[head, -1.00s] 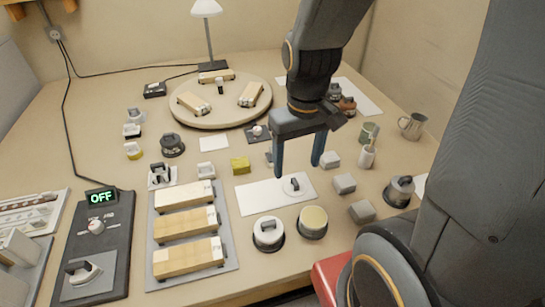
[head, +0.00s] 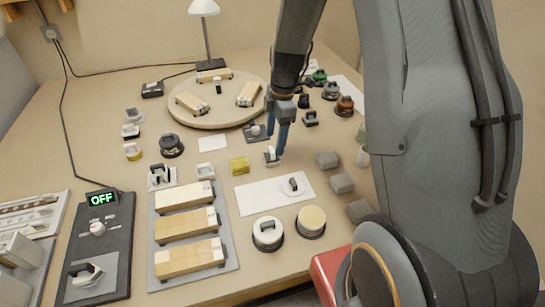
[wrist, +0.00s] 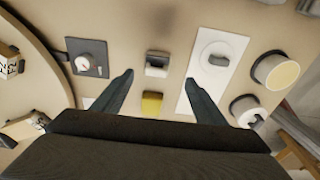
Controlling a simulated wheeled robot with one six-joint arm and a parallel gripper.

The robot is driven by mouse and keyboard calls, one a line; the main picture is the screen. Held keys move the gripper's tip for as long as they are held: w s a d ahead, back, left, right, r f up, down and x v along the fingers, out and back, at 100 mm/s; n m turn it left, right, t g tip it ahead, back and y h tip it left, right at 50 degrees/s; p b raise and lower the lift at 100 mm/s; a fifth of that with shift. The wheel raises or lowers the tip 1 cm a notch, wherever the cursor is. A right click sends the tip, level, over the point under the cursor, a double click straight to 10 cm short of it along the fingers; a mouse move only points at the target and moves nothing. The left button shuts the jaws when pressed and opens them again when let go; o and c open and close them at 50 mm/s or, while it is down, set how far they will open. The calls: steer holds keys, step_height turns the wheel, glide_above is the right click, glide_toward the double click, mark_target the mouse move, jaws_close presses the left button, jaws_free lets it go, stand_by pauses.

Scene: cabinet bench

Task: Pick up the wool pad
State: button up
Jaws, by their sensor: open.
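My gripper (head: 274,147) is open and empty above the bench, behind the white sheet (head: 245,198). A small pale block with a dark grip on top (head: 271,157) is just below its fingertips. In the wrist view this block (wrist: 157,66) lies centred just beyond the gap between the spread fingers (wrist: 159,80), apart from them. A flat white disc with a handle (head: 292,186) lies on the white sheet to the right; it also shows in the wrist view (wrist: 216,57). I cannot tell for sure which of these pieces is the wool pad.
A yellow block (head: 239,166) sits left of the small block. A dark square plate with a knob (head: 255,133) is behind it. Grey blocks (head: 327,160) stand to the right. Two round pots (head: 268,233) (head: 311,221) stand in front. The round turntable (head: 205,120) is at back left.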

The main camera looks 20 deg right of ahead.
mark_target(272, 149)
steer(key=shift+w+a+f+p, duration=0.15)
steer(key=shift+f+p, duration=0.2)
steer(key=shift+f, duration=0.85)
steer(key=shift+w+a+f+p, duration=0.15)
steer(key=shift+f+p, duration=0.2)
steer(key=shift+f, duration=0.9)
steer(key=shift+w+a+f+p, duration=0.15)
steer(key=shift+f+p, duration=0.2)
steer(key=shift+f, duration=0.85)
steer(key=shift+s, duration=0.1)
steer(key=c, duration=1.2)
steer(key=shift+r, duration=0.1)
step_height(272, 149, up, 10)
steer(key=shift+f+b, duration=0.1)
steer(key=shift+b, duration=0.95)
